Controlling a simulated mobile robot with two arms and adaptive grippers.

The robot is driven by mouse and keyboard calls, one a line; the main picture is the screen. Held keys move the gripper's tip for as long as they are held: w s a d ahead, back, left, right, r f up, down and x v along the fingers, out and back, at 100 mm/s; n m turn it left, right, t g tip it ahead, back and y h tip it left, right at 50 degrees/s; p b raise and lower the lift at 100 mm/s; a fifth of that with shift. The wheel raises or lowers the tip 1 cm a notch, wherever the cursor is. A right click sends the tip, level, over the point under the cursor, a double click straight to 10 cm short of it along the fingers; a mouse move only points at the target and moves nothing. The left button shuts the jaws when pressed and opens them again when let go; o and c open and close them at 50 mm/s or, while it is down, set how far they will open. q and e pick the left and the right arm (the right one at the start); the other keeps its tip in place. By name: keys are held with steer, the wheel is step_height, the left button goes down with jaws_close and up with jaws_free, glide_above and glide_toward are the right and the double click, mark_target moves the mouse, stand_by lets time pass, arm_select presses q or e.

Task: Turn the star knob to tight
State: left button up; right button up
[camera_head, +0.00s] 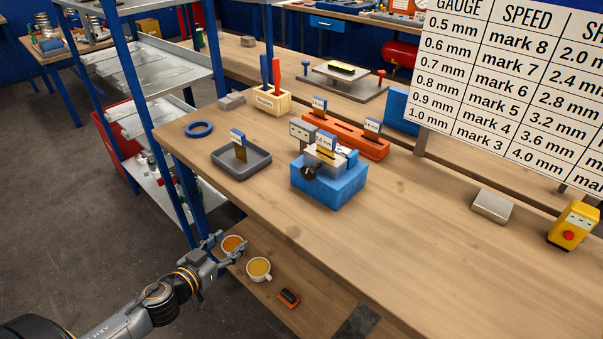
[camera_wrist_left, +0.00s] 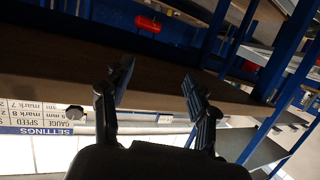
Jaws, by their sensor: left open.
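The dark star knob (camera_head: 308,171) is on the front left side of a blue block-shaped device (camera_head: 328,189) on the workbench. Its grip is small in the head view, and I cannot read its turn position. My left gripper (camera_head: 229,243) is open and empty, low in front of the bench edge, well below and left of the knob. In the left wrist view, its two fingers (camera_wrist_left: 159,85) stand apart with nothing between them. The knob does not show in the wrist view. My right gripper is not in view.
A grey tray (camera_head: 241,172) with a labelled piece stands left of the device, and an orange rack (camera_head: 347,139) behind it. The bench front edge lies between gripper and knob.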

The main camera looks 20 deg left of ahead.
arm_select(q)
steer(key=d+r+m+t+h, duration=0.1)
steer(key=d+r+h, duration=0.3)
steer(key=r, duration=0.5)
steer(key=d+r+m+t+h, duration=0.1)
steer(key=d+r, duration=0.5)
steer(key=r, duration=0.3)
steer(key=p, duration=0.6)
glide_toward(306, 174)
steer(key=x, duration=0.7)
steer(key=shift+w+a+r, duration=0.1)
steer(key=shift+w, duration=0.1)
steer(key=shift+w+d, duration=0.25)
steer(key=shift+w, duration=0.35)
steer(key=c, duration=1.2)
steer(key=shift+o, duration=0.2)
